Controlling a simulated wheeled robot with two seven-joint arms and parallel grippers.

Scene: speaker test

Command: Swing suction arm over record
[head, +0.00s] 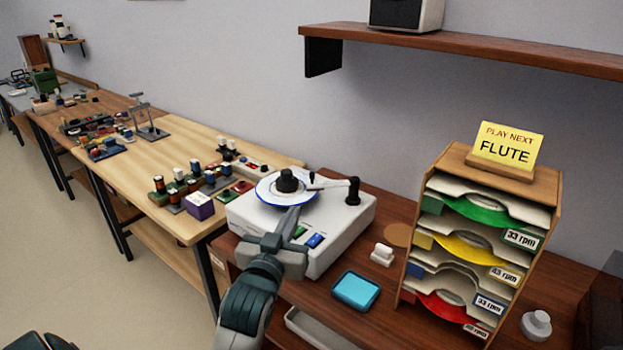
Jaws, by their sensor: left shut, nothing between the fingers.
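A white record machine (340,226) stands on the dark red-brown table. On its top lies a pale record (268,197) with a blue rim, and a black round piece (288,180) sits at its middle. The suction arm (331,184) runs left from a black post (353,191) at the back right corner; its free end is at the record's right edge. I cannot tell whether it touches the record. My left gripper (293,213) is shut and empty, its fingertips at the record's front edge; contact is unclear. It hides part of the machine's front. My right gripper is not in view.
Green (300,232) and blue (315,240) buttons are right of my gripper. A cyan-topped pad (356,290) and a small white block (382,254) lie nearby. A wooden record rack (549,196) with a FLUTE sign (506,147) stands right. A wall shelf (460,48) hangs above.

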